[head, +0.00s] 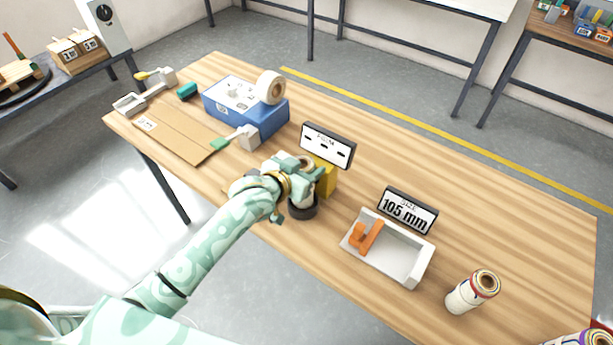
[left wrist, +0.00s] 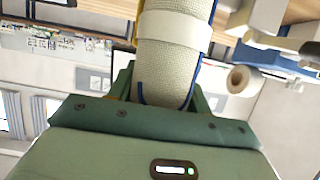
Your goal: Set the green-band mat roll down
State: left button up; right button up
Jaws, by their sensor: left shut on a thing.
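My left gripper (head: 296,176) is shut around the mat roll (head: 302,200) near the middle of the table. The roll looks roughly upright, and its lower end is at a dark round base (head: 303,211); I cannot tell whether it rests in it or hangs just above. In the left wrist view the roll (left wrist: 174,62) is pale woven mesh with a white band and blue edging, between the green fingers (left wrist: 165,95). No green band shows on the visible side. My gripper hides much of the roll in the head view. My right gripper is not in view.
A yellow block (head: 326,180) and a display (head: 327,146) stand close behind the roll. A white tray (head: 411,275) with an orange piece (head: 367,238) and a "105 mm" sign (head: 407,211) are to the right. A blue machine (head: 263,117) is at left.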

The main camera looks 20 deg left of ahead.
pick_arm(q)
notch_tip(320, 180, down, 3)
jog(key=shift+b, duration=0.45)
jog(key=shift+r, duration=0.1)
jog(key=shift+s, duration=0.1)
jog(key=o, duration=1.1)
jog(key=shift+f, duration=0.2)
jog(key=shift+r, duration=0.1)
